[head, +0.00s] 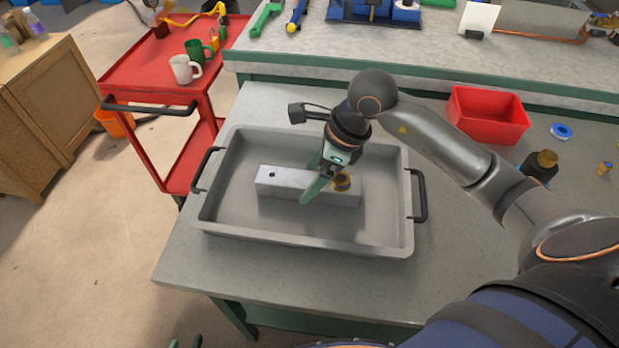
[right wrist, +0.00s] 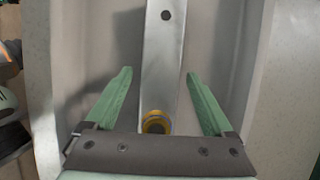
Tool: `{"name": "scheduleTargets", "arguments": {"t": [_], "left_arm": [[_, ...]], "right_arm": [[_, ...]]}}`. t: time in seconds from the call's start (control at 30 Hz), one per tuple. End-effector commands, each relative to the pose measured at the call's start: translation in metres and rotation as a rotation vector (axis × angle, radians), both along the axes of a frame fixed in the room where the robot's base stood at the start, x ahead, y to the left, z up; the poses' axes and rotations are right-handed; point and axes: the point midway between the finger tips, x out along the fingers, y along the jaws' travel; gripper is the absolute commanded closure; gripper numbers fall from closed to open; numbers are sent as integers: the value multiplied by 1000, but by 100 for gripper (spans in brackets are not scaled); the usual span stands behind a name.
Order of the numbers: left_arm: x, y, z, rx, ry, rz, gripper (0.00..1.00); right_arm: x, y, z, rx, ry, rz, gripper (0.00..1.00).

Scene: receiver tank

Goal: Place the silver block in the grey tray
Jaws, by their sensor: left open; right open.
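The silver block (head: 283,182) lies flat on the floor of the grey tray (head: 240,226). It has a dark hole near its left end and a brass-coloured round fitting (head: 341,182) near its right end. My right gripper (head: 314,183) is over the right half of the block, its green fingers open. In the right wrist view the block (right wrist: 161,65) runs between the open fingers (right wrist: 158,82) without visible contact, the brass fitting close to the palm. My left gripper (head: 185,342) shows only its green fingertips, apart and empty, at the bottom edge.
The tray has black handles (head: 419,195) at both ends and stands on a grey table (head: 258,283). A red bin (head: 487,114) and a dark bottle (head: 538,165) stand to the right. A red cart (head: 150,72) with mugs is at left.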

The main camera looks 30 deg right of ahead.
Motion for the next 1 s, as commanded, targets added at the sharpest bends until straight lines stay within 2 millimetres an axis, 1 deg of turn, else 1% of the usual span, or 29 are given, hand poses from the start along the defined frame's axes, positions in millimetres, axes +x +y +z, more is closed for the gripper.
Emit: {"name": "scheduleTargets", "arguments": {"t": [0.03,0.2,0.3,0.43,0.6,1.0], "left_arm": [[0,1,1,1,0,1,50],[0,4,3,6,1,7,50],[0,6,3,9,2,11,50],[-2,8,2,12,5,13,50],[-4,9,0,13,10,14,50],[-5,8,-1,12,13,13,50]], "right_arm": [[-2,-5,11,-5,-5,-2,13],[-11,-16,47,-5,-5,0,13],[-15,-22,66,-4,-4,-1,13],[-20,-28,84,-3,-3,-1,13],[-24,-32,96,-3,0,-1,13],[-25,-32,97,-2,1,0,13]]}}
